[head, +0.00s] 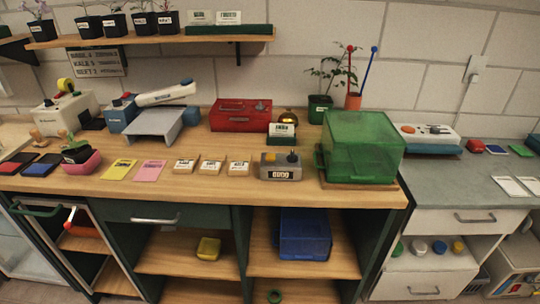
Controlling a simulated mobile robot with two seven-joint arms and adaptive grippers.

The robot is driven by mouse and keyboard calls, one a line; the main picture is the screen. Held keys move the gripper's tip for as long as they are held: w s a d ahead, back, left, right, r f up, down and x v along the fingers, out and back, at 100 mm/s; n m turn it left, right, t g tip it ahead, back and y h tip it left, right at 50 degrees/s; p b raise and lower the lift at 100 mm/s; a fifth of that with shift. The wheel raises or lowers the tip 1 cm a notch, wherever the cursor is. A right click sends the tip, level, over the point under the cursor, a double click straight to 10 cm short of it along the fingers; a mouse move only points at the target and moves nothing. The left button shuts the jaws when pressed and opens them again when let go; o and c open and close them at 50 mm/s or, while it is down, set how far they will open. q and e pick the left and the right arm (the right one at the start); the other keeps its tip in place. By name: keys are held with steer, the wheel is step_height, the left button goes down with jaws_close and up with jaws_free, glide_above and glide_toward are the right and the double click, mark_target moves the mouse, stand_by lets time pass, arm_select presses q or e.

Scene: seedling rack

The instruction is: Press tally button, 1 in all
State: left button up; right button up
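A small grey tally counter (282,172) stands near the front edge of the wooden bench, left of the green box. It has a dark display with pale digits on its front, too small to read surely. On its top are a small orange-yellow part (269,157) and a dark knob-like part (292,157). I cannot tell for certain which of these is the tally button. Nothing touches the counter. Neither of my grippers shows in the head view.
A green translucent box (362,145) stands close on the counter's right. Several small labelled blocks (211,166) lie to its left. A labelled card stand (282,131) and a red case (240,115) are behind. The bench front before the counter is clear.

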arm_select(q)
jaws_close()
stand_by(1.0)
